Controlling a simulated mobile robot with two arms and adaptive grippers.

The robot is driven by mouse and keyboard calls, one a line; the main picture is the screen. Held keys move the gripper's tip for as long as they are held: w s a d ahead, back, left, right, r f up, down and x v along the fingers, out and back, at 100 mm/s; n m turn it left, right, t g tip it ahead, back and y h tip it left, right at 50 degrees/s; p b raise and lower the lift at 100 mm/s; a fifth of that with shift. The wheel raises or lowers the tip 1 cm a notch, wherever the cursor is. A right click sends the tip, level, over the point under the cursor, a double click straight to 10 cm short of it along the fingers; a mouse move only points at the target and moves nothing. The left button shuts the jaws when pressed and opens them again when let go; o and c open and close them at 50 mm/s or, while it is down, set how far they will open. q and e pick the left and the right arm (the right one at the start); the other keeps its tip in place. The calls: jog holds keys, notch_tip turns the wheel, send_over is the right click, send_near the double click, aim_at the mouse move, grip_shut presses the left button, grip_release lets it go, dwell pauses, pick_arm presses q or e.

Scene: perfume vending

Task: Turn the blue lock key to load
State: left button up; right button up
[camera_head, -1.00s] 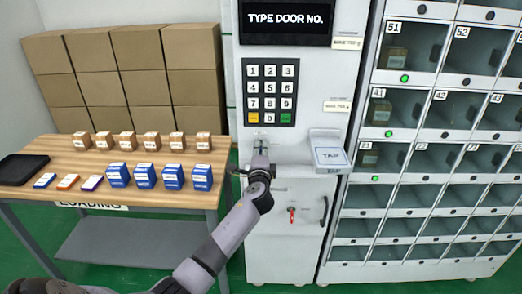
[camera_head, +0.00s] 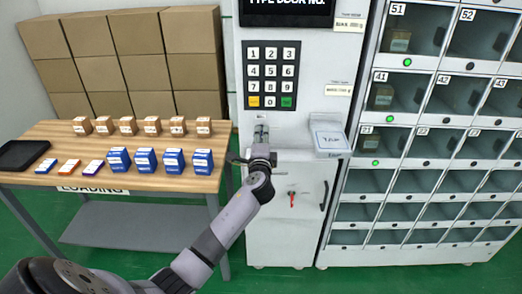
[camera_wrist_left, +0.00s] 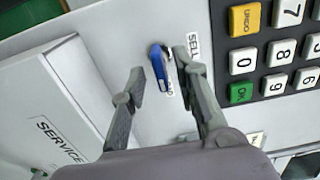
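The blue lock key (camera_wrist_left: 159,63) stands out from the white machine panel in the left wrist view, beside the SELL label (camera_wrist_left: 193,46) and a partly hidden label ending in "AD". I cannot tell which label it points to. My left gripper (camera_wrist_left: 161,62) is open, with one finger on each side of the key and visible gaps. In the head view my left gripper (camera_head: 256,158) is in front of the panel, just below the small lock plate (camera_head: 261,132). The key is too small to make out there. My right gripper is not in view.
The keypad (camera_head: 271,75) is above the lock plate, and a white tap pad (camera_head: 328,138) sticks out to the right. A red-handled knob (camera_head: 291,199) is lower down. The loading table (camera_head: 60,135) with boxes stands left; glass-fronted lockers (camera_head: 430,140) stand right.

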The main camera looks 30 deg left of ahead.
pick_arm(q)
jog(key=v, duration=1)
jog(key=shift+f, duration=0.1)
jog(key=s+d+f+g+h, duration=0.2)
jog(key=f, duration=0.9)
jog(key=s+d+f+g+h, duration=0.1)
jog(key=f+g+h, duration=0.1)
jog(key=f, duration=1)
jog(key=s+d+f+n+g+h, duration=0.1)
jog(key=s+d+f, duration=0.1)
jog(key=s+f, duration=0.45)
jog(key=s+d+f+n+g+h, duration=0.1)
jog(key=s+f+g+h, duration=0.15)
jog(key=f, duration=0.75)
jog(key=s+d+f+n+g+h, duration=0.1)
jog(key=s+d+f+n+g, duration=0.1)
jog(key=s+f, duration=0.7)
jog(key=s+d+f+n+g, duration=0.2)
jog(key=s+f, duration=0.4)
jog(key=s, duration=0.5)
jog(key=s+d+f+n+g, duration=0.1)
jog(key=s+f, duration=0.2)
jog(key=s, duration=0.7)
jog(key=s+d+f+n+g+h, duration=0.1)
jog(key=s+f+n, duration=0.1)
jog(key=s, duration=0.7)
jog(key=shift+s+d+f+g, duration=0.35)
jog(key=shift+d+f, duration=0.05)
